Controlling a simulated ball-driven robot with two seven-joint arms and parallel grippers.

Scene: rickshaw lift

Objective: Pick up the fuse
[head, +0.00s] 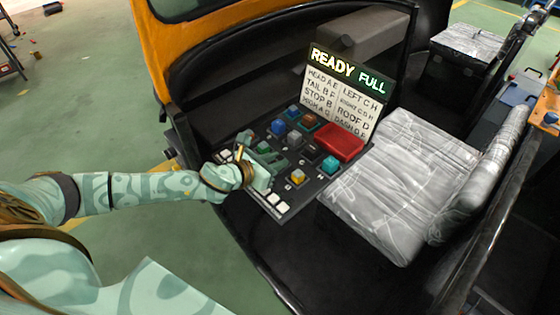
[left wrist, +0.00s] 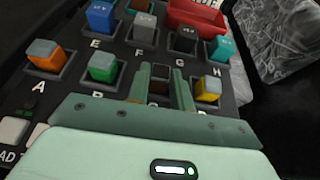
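Coloured block fuses stand in lettered sockets on a black panel (head: 252,188). In the left wrist view I see an orange fuse (left wrist: 46,55) at A, a green one (left wrist: 103,66) at B, a yellow one (left wrist: 208,88) right of my fingers, a blue one (left wrist: 99,17) at E, a grey one (left wrist: 145,29) at F, a dark one (left wrist: 186,38) at G and a teal one (left wrist: 223,48) at H. My left gripper (left wrist: 161,86) is over the socket between the green and yellow fuses, fingers apart. My right gripper is out of view.
A lit sign (head: 347,70) reads "READY FULL" above a lettered board (head: 340,100). A red tray (head: 339,142) is at the panel's back right. A wrapped seat (head: 395,185) stands to the right. An orange body wall (head: 190,45) rises behind the panel.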

